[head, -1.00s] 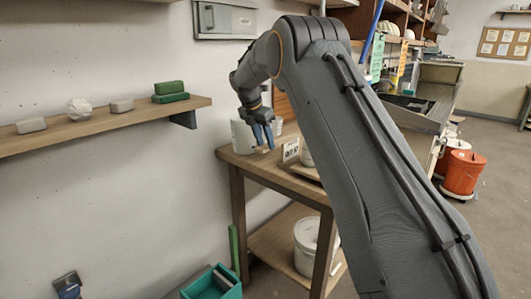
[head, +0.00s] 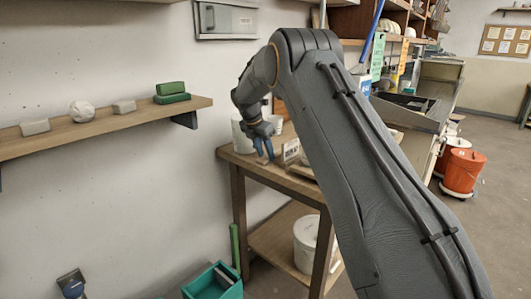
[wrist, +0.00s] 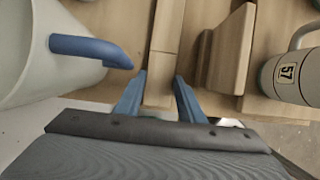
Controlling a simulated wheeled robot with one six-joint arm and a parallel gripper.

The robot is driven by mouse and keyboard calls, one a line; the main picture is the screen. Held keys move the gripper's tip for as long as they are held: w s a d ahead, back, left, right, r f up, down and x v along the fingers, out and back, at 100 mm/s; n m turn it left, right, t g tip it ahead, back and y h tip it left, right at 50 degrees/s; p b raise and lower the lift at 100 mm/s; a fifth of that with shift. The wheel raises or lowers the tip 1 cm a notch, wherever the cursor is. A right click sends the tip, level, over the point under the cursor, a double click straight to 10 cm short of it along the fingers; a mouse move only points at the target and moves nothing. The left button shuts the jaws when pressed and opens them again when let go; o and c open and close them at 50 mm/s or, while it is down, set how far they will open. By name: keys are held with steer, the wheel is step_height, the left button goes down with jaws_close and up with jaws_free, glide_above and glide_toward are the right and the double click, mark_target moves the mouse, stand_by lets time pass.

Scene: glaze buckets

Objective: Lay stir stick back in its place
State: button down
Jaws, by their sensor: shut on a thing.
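My gripper (wrist: 160,95) is shut on the wooden stir stick (wrist: 160,78), a pale flat strip between the two blue fingertips in the wrist view. The strip runs up the picture from the fingers, with a seam partway; I cannot tell whether the part beyond the seam is the same stick. In the head view my gripper (head: 264,152) points down just above the wooden table's (head: 262,173) near end. The stick is too small to make out clearly there, and its resting place cannot be told for sure.
A white bucket (wrist: 40,60) with a blue handle (wrist: 88,47) stands close left of the fingers. An upright wooden piece (wrist: 231,50) and a grey container marked 57 (wrist: 292,72) stand to the right. A small sign (head: 291,149) is on the table.

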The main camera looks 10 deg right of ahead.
steer(key=shift+f, duration=0.15)
steer(key=c, duration=1.2)
jaws_free()
steer(key=shift+f+b, duration=0.1)
steer(key=shift+b, duration=0.2)
steer(key=b+v, duration=0.1)
steer(key=v, duration=0.6)
steer(key=shift+a+r+b, duration=0.2)
steer(key=shift+r+b, duration=0.1)
steer(key=shift+r, duration=0.05)
steer(key=s+f+m+g+y, duration=0.1)
steer(key=s+f+m, duration=0.2)
steer(key=s+m, duration=0.5)
steer(key=s+f+m+g+y, duration=0.1)
steer(key=s+f+m, duration=0.3)
steer(key=s, duration=2)
steer(key=s+d+f+m+y, duration=0.1)
steer(key=s+f+m, duration=0.2)
steer(key=s+m, duration=1)
steer(key=shift+s+f+g+y+p, duration=0.2)
steer(key=shift+s, duration=0.6)
steer(key=shift+s+f+g+y+p, duration=0.15)
steer(key=shift+s+f+g+y, duration=0.05)
steer(key=shift+s, duration=0.6)
